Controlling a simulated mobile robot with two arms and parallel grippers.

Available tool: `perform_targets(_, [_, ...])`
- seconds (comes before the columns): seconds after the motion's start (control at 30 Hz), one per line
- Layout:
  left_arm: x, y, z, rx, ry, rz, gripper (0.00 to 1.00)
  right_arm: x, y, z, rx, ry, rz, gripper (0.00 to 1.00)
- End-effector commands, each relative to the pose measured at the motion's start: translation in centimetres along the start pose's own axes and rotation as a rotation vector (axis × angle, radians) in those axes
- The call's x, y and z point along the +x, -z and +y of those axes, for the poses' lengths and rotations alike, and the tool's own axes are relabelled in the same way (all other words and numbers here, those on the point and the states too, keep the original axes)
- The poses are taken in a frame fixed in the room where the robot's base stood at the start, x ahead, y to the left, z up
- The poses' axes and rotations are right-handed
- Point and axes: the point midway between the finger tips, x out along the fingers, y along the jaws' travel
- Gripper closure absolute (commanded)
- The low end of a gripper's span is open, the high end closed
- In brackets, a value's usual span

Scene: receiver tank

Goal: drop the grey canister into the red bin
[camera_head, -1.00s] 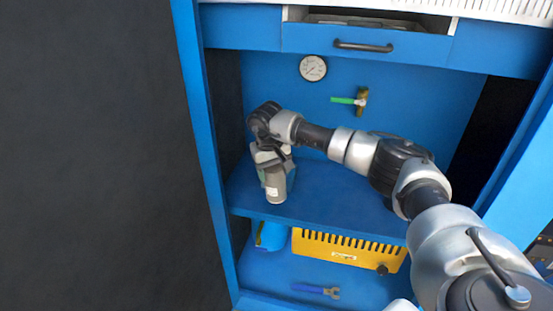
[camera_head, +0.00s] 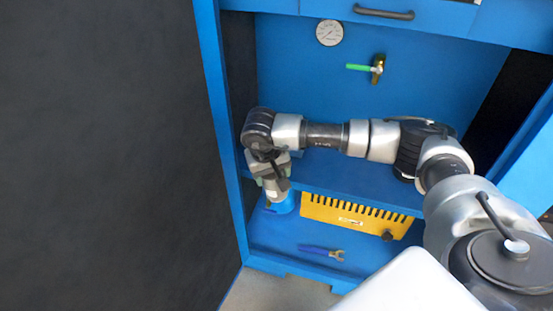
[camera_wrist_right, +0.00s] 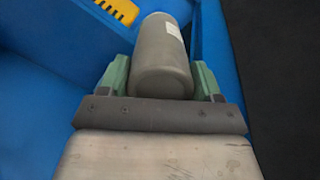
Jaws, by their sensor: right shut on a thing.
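The grey canister (camera_wrist_right: 160,58) is a cylinder with a pale label. In the right wrist view it sits between the green fingers of my right gripper (camera_wrist_right: 162,80), which is shut on it. In the head view my right gripper (camera_head: 273,182) points down at the left side of the blue cabinet, near the front of the middle shelf. The canister is mostly covered by the gripper there. No red bin shows in any view. My left gripper is not in view.
The blue cabinet has a middle shelf (camera_head: 350,180) and a lower shelf. A gauge (camera_head: 330,33) and a green-handled valve (camera_head: 370,68) are on the back wall.

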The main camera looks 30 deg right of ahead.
Motion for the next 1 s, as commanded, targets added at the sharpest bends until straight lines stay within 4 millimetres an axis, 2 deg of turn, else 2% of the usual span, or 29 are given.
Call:
perform_targets(0.57, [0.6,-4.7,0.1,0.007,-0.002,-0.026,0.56,-2.2,-6.2,-4.2,-0.003,-0.003,0.011,1.00])
perform_targets(0.8, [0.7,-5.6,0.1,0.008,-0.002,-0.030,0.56,-3.0,-8.5,-5.7,-0.002,-0.003,0.010,1.00])
perform_targets(1.0, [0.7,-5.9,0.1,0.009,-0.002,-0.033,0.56,-3.5,-9.7,-6.5,-0.001,-0.004,0.010,1.00])
